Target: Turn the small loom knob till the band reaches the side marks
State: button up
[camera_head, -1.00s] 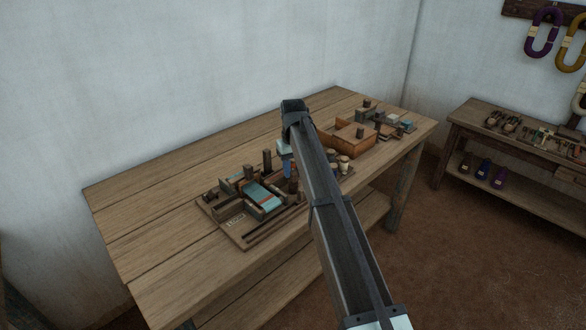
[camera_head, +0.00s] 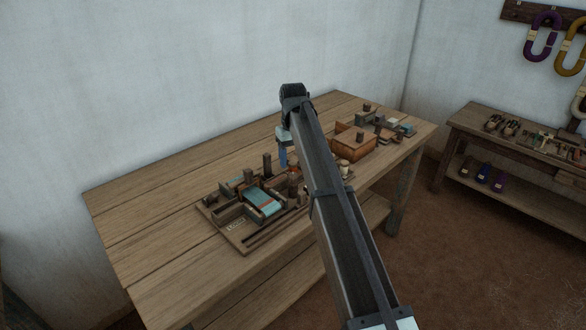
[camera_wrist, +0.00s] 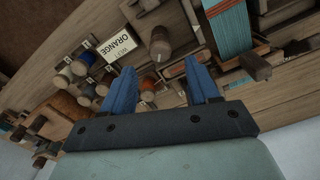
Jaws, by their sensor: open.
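The small loom (camera_head: 232,237) sits on the near part of the table. Its teal band (camera_head: 262,201) has a red stripe across it; the band also shows in the wrist view (camera_wrist: 228,28). The side marks are too small to make out. My gripper (camera_head: 283,158) hangs above the right side of the loom, its blue fingers pointing down. In the wrist view my gripper (camera_wrist: 160,66) is open and empty. A round dark wooden knob (camera_wrist: 160,45) appears just beyond the fingertips, between them. I cannot tell whether it is the loom's small knob.
My arm hides part of the table. The left of the table is clear. A side bench (camera_head: 535,142) stands at the right.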

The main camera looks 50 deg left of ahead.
aim_at(293, 174)
notch_tip(293, 174, up, 8)
dwell(0.4)
dwell(0.4)
